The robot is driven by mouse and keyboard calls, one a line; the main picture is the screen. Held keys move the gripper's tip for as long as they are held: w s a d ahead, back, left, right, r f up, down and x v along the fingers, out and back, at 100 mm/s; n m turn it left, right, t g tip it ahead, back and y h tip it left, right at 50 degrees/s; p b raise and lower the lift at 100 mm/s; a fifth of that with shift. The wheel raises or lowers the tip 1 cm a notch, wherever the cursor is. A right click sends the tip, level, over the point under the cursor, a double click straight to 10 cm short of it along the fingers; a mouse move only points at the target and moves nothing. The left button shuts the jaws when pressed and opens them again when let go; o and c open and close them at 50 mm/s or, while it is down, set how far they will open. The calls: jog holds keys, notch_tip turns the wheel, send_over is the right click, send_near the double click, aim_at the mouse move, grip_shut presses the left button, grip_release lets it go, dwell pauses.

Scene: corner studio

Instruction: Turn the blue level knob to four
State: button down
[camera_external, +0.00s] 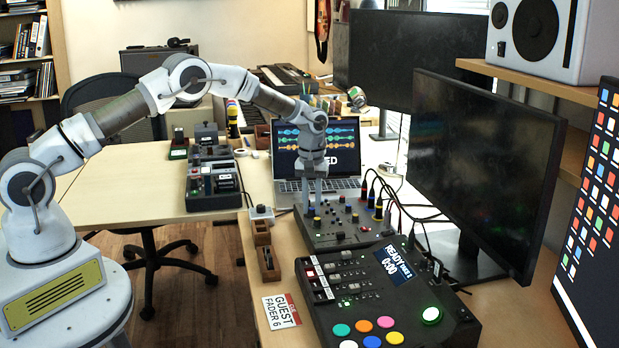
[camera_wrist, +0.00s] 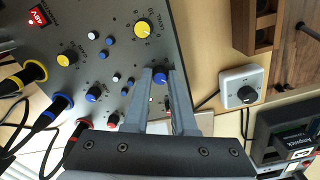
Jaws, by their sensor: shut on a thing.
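The blue knob (camera_wrist: 160,77) sits near one edge of the dark mixer panel (camera_wrist: 95,20) in the wrist view, between my fingertips. My gripper (camera_wrist: 161,74) is shut on it from above. In the external view my gripper (camera_external: 317,205) points straight down at the mixer, and the knob is too small to make out there. The scale around the blue knob is hidden by the fingers, so I cannot read its setting. A larger yellow knob (camera_wrist: 143,27) with printed scale marks and a LEVEL label stands beyond it.
Plugs with cables (camera_wrist: 45,118) stand on the mixer's left side in the wrist view. A small white box with a dial (camera_wrist: 243,86) lies right of the mixer. A laptop (camera_external: 340,150) stands behind the mixer; a button console (camera_external: 380,300) is in front.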

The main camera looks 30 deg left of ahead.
jog(key=shift+m, duration=0.4)
jog(key=m, duration=0.4)
jog(key=shift+m, duration=0.4)
jog(key=m, duration=1)
jog(key=shift+m+p, duration=0.3)
jog(key=shift+m, duration=0.1)
jog(key=m, duration=0.5)
jog(key=c, duration=0.7)
grip_release()
jog(key=shift+c, duration=0.2)
